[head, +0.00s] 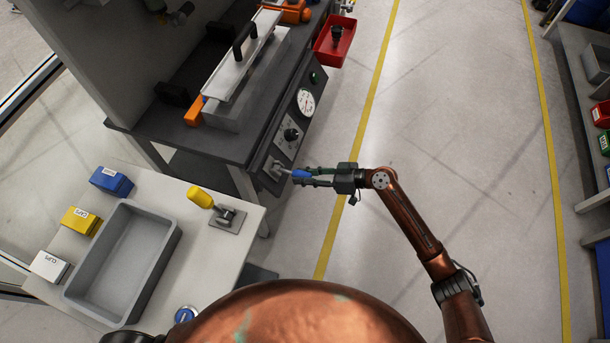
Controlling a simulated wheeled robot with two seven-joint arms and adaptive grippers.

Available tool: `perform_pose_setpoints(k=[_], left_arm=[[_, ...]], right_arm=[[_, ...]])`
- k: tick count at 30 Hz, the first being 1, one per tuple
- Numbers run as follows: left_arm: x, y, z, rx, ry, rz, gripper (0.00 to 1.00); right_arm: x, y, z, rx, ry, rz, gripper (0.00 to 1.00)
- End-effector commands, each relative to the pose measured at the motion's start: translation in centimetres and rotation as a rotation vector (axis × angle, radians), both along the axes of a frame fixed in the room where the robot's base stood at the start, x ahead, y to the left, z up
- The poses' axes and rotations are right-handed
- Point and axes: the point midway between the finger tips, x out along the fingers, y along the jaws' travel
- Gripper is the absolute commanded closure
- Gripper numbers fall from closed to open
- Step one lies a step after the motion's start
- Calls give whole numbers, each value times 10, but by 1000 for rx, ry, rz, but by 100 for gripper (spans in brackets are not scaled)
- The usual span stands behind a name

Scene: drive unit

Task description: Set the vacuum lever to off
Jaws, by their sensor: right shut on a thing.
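The vacuum lever, with a blue handle (300,174), sticks out from a metal mount (273,169) at the near end of the drive unit's dark front panel (290,130). My right gripper (303,176) comes in from the right. Its two fingers lie on either side of the blue handle and are shut on it. The fingers hide part of the handle, and any off marking is too small to read. My left gripper does not show clearly; only a dark piece of my left arm is at the bottom left edge.
The panel also has a gauge (306,102) and a black knob (291,134). A side table with a grey tray (168,262), small boxes and a yellow-handled lever (201,197) stands at the left. A red bin (336,41) hangs beyond. The floor at right is clear.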

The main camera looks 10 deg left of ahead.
Motion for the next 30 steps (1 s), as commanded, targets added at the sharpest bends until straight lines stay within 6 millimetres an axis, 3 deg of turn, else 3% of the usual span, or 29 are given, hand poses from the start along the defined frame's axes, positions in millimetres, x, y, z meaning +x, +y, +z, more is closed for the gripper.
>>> perform_pose_setpoints(k=[8,9,16,25,30], left_arm=[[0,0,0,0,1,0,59],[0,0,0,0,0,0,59],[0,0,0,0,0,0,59],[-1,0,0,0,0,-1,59],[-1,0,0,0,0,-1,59]], right_arm=[[1,0,0,2,-2,-3,100],[1,0,0,2,-1,-4,76],[1,0,0,1,-1,-2,60],[0,-2,0,0,0,-2,59],[-1,-19,4,0,0,-4,59]])
